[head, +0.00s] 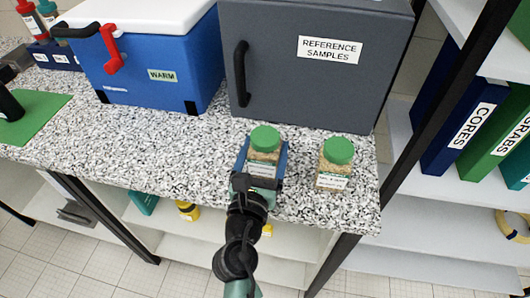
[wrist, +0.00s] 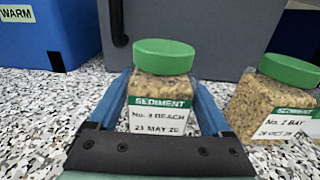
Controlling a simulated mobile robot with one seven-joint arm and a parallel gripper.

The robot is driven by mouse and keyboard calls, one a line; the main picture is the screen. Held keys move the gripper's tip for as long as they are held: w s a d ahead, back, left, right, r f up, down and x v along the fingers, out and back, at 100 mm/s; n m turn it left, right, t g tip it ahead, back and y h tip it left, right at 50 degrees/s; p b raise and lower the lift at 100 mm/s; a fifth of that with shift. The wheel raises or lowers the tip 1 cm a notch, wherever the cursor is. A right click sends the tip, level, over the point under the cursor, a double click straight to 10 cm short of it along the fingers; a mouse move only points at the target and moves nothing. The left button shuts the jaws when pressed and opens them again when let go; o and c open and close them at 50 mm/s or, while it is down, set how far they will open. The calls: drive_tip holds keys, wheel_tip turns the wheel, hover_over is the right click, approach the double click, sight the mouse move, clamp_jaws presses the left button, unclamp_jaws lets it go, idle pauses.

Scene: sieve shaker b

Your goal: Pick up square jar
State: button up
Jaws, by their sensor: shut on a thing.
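A square clear jar (head: 264,152) with a green lid stands on the speckled counter near its front edge, filled with tan grains. In the wrist view the jar (wrist: 160,95) has a label reading "SEDIMENT No. 3 REACH". My gripper (head: 262,160) has its blue fingers on both sides of this jar, and it also shows in the wrist view (wrist: 162,105). It is shut on the jar. The jar looks upright; whether its base touches the counter is hidden. A second, similar jar (head: 335,163) stands to the right, also in the wrist view (wrist: 272,100), labelled "No. 2 BAY".
A grey cabinet (head: 285,85) marked "REFERENCE SAMPLES" stands behind the jars. A blue cooler (head: 140,85) marked "WARM" is at the back left. The counter (head: 150,150) is clear to the left, up to a green mat (head: 38,115). Shelves with binders (head: 465,130) stand at right.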

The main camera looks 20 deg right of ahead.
clamp_jaws()
drive_tip(key=shift+r, duration=0.1)
drive_tip(key=shift+r, duration=0.1)
